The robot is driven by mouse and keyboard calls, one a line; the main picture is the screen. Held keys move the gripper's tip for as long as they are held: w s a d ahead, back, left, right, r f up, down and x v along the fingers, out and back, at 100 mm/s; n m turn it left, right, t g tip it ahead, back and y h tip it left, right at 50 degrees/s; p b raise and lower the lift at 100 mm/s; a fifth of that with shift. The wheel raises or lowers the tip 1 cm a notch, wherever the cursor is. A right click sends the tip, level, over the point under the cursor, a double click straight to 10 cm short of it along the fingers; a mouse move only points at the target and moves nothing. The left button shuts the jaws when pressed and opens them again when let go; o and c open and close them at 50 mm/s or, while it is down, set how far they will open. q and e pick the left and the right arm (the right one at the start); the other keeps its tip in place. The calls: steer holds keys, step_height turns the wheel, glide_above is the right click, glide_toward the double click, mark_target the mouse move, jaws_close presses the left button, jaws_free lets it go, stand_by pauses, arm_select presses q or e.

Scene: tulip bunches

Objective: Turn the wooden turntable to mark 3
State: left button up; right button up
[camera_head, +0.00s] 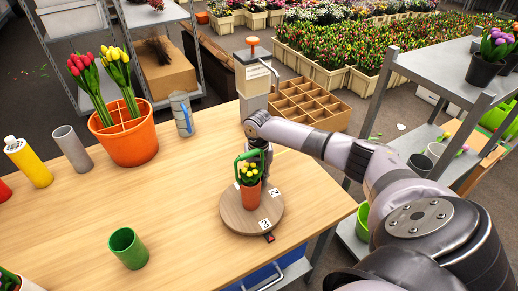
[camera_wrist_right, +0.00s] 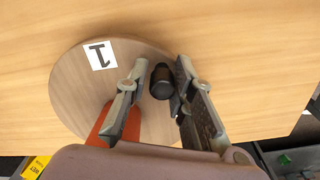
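The round wooden turntable (camera_head: 235,214) lies on the wooden table, with numbered cards 3 (camera_head: 264,225) and 2 (camera_head: 275,192) near its rim. Card 3 is close to a small red marker (camera_head: 269,238) at the front. An orange pot (camera_head: 250,194) with yellow flowers stands on it. In the right wrist view, the turntable (camera_wrist_right: 72,88) shows card 1 (camera_wrist_right: 99,55). My right gripper (camera_wrist_right: 161,66) is over the turntable, fingers apart on both sides of a dark peg (camera_wrist_right: 160,85); small gaps show, contact is unclear. The head view mostly hides this gripper behind the plant. My left gripper is not visible.
A green cup (camera_head: 128,249) stands front left of the turntable. An orange bucket of tulips (camera_head: 127,140), a grey-blue canister (camera_head: 182,114) and a dispenser (camera_head: 252,80) stand farther back. The table between cup and bucket is clear. A grey shelf (camera_head: 450,84) stands at right.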

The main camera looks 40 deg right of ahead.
steer(key=o, duration=0.3)
steer(key=shift+r, duration=0.1)
step_height(320, 180, up, 12)
stand_by(0.5)
stand_by(0.5)
